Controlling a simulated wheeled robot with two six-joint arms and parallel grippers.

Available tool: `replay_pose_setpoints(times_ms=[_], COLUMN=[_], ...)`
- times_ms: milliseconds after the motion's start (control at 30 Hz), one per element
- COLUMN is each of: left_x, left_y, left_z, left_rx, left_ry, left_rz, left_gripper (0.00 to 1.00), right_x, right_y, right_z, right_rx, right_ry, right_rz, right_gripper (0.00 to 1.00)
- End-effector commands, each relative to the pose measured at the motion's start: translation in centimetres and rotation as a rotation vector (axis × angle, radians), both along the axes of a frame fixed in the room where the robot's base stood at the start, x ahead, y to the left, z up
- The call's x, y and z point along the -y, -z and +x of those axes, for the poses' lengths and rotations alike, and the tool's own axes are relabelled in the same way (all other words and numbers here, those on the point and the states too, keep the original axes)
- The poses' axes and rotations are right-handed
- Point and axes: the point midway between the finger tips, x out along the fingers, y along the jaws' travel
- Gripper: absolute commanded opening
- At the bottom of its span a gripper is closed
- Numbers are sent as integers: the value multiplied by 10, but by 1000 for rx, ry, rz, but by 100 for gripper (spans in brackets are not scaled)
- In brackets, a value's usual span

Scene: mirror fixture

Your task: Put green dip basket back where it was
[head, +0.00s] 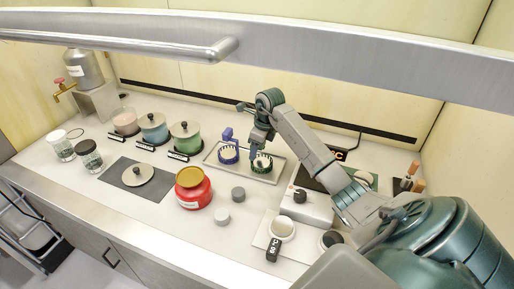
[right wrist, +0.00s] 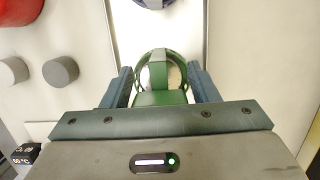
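The green dip basket (head: 262,164) is on the metal tray (head: 228,169), at its right part, beside the purple basket (head: 229,155). My right gripper (head: 262,140) is directly above the green basket and hides its upper part in the head view. In the right wrist view the green basket (right wrist: 160,70) lies between the two fingers of my right gripper (right wrist: 161,82). Its green handle block fills the gap between them, so the gripper looks shut on it. Whether the basket's base touches the tray is hard to see. My left gripper is not in view.
Three lidded jars, pink (head: 124,122), blue (head: 153,128) and green (head: 185,138), stand left of the tray. A red jar (head: 193,188) and grey cylinders (head: 238,194) stand in front of it. A white device (head: 307,205) is to the right. A metal bar (head: 120,40) crosses above.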

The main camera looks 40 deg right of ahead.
Motion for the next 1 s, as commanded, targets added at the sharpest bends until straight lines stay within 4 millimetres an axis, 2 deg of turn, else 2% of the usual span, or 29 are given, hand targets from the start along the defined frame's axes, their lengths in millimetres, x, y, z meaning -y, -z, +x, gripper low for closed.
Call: replay_pose_setpoints(times_ms=[400, 467, 567, 867, 900, 1000], left_x=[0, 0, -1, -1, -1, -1], left_y=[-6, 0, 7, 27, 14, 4], left_z=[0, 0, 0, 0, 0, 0], left_rx=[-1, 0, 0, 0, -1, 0], left_ry=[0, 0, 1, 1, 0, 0], left_rz=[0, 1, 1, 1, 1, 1], left_gripper=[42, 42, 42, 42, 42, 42], right_x=[0, 1, 4, 10, 10, 11], right_y=[-6, -9, -26, -92, -105, -115], right_z=[0, 0, -3, -17, -18, -21], right_rx=[0, 4, 6, 6, 1, 0], right_ry=[0, 1, 0, 1, 2, 1], right_rz=[0, -1, -4, -2, -2, -1], right_gripper=[63, 63, 63, 63, 63, 63])
